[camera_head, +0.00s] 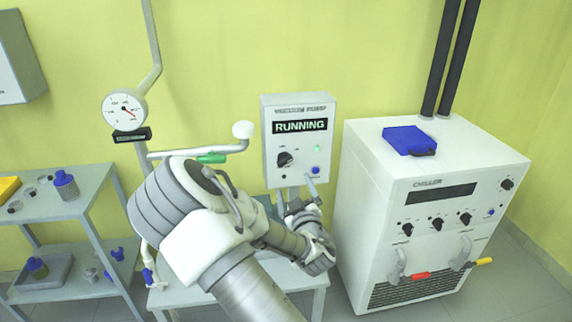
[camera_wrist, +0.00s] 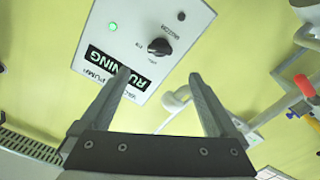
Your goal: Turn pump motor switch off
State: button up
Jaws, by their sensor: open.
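The vacuum pump control box (camera_head: 298,106) hangs on the yellow wall in the head view, its display (camera_head: 300,126) reading RUNNING. A green light (camera_head: 318,149) is lit on it. Its black rotary switch (camera_head: 284,159) is at lower left and a blue button (camera_head: 315,170) at lower right. In the wrist view the box appears turned around, with the switch (camera_wrist: 159,47) ahead of the fingers. My gripper (camera_head: 296,190) is open and empty just below the box; in the wrist view (camera_wrist: 160,80) the switch lies beyond the gap between the fingertips, apparently apart from them.
A white chiller (camera_head: 365,200) with knobs stands at right, a blue object (camera_head: 408,141) on top. A pressure gauge (camera_head: 125,110) and a pipe with a green-handled valve (camera_head: 211,158) are at left. A grey shelf (camera_head: 90,190) holds bottles at far left.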

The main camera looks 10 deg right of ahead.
aim_at(286, 163)
jog(key=w, duration=1.2)
jog(key=shift+w, duration=0.35)
jog(key=c, duration=1.4)
jog(key=shift+f+n+b, duration=0.1)
jog(key=shift+n+b, duration=0.2)
jog(key=shift+n, duration=0.1)
jog(key=shift+n+b, duration=0.9)
jog(key=n+b, duration=0.2)
jog(key=n, duration=0.1)
jog(key=shift+f+n+b, duration=0.1)
jog(key=shift+n+b, duration=0.2)
jog(key=shift+b, duration=0.1)
jog(key=n+b, duration=0.3)
jog(key=n, duration=0.2)
jog(key=shift+n, duration=0.3)
jog(key=shift+r+b, duration=0.2)
jog(key=shift+b, duration=0.15)
